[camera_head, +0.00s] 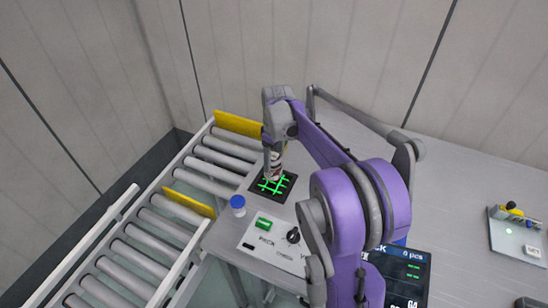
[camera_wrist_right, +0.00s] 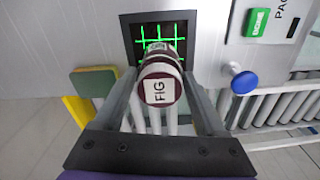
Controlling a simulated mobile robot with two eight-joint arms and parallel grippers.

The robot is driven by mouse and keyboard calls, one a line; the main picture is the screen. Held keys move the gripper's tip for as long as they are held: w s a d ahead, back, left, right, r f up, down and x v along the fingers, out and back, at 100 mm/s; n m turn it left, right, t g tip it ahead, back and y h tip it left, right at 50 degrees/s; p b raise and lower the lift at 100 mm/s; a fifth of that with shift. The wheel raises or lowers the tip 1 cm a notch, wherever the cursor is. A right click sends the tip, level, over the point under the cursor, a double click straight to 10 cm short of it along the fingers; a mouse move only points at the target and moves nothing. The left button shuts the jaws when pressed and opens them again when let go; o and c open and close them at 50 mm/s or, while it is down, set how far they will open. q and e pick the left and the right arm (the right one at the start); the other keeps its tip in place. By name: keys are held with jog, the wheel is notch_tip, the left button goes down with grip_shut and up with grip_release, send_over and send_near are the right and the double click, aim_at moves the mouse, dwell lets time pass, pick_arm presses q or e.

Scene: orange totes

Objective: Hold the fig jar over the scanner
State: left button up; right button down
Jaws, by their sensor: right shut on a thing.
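The fig jar (camera_wrist_right: 158,82) has a dark red lid with a white label reading FIG, and shows between the fingers in the right wrist view. In the head view the jar (camera_head: 276,168) is partly hidden by my gripper. My right gripper (camera_head: 272,158) is shut on the jar; it also shows in the right wrist view (camera_wrist_right: 162,105). The scanner (camera_head: 272,187) is a black square with a glowing green grid. The jar is over the scanner in the head view; the gap between them cannot be told. My left gripper is not in view.
Yellow plates (camera_head: 188,203) stand along the conveyor. A display (camera_head: 400,275) is at the lower right. A tray (camera_head: 520,236) with small items lies far right.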

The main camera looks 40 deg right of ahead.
jog(key=shift+w+r+p, duration=0.1)
jog(key=shift+r+p, duration=0.8)
jog(key=shift+r, duration=1.4)
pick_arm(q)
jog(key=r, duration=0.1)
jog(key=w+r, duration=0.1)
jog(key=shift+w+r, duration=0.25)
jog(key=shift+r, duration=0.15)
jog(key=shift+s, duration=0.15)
